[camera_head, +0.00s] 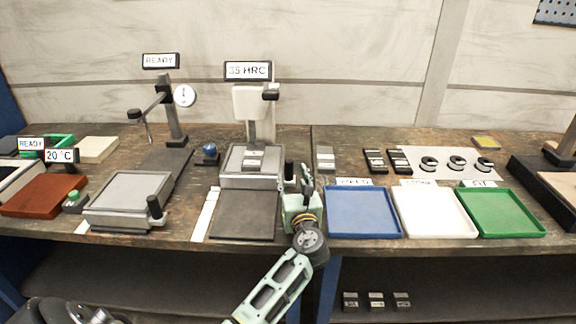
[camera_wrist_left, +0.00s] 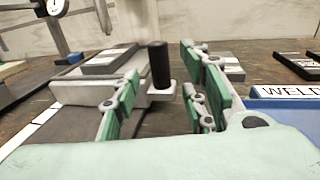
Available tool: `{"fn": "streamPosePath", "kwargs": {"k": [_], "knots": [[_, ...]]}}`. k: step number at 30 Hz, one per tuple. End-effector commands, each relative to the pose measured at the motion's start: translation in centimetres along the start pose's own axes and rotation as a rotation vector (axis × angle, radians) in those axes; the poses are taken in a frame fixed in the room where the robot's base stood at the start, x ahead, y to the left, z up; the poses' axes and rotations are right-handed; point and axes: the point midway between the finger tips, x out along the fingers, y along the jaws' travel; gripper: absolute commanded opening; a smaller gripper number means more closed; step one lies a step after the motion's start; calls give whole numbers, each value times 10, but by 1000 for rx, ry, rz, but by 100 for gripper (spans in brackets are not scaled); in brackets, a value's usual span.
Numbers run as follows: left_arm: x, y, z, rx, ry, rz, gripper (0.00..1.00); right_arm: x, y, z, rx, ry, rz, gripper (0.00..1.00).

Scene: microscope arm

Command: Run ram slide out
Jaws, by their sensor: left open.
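The hardness tester (camera_head: 250,103) with a "35 HRC" display stands at the middle back of the bench. Its grey slide (camera_head: 245,181) carries a flat metal block (camera_head: 252,163) under the head. A black upright knob (camera_head: 289,171) sits at the slide's right side. In the left wrist view the knob (camera_wrist_left: 159,63) stands on a small pale tab. My left gripper (camera_head: 306,185) is open beside the slide's right front. In the wrist view the knob appears between its green fingers (camera_wrist_left: 160,88); I cannot tell whether they touch it. My right gripper is not in view.
A dark mat (camera_head: 243,214) lies in front of the slide. A blue tray (camera_head: 362,212), white tray (camera_head: 434,212) and green tray (camera_head: 500,212) stand to the right.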

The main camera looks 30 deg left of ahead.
Motion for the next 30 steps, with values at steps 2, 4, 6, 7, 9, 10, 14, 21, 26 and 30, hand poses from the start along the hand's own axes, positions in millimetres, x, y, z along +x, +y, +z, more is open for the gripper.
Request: {"fn": "streamPosePath", "kwargs": {"k": [2, 4, 6, 7, 9, 10, 14, 21, 26, 30], "knots": [[15, 0, 1, 0, -1, 2, 40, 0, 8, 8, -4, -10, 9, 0], [27, 1, 1, 1, -1, 2, 40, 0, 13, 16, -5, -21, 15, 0], [38, 1, 1, 0, -1, 1, 40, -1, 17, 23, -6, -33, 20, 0], [42, 0, 1, 0, -1, 1, 40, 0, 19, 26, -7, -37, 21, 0], [50, 0, 0, 1, -1, 1, 40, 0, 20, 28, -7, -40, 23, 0], [53, 0, 0, 1, -1, 1, 40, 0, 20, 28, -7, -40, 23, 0], [61, 1, 0, 0, 0, 1, 40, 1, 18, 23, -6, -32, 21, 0], [62, 1, 0, -1, 0, 0, 40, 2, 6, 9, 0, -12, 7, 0], [62, 1, 0, -1, 0, 0, 30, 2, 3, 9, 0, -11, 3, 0], [62, 0, 0, -1, 0, 0, 17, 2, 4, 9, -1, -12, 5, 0]]}}
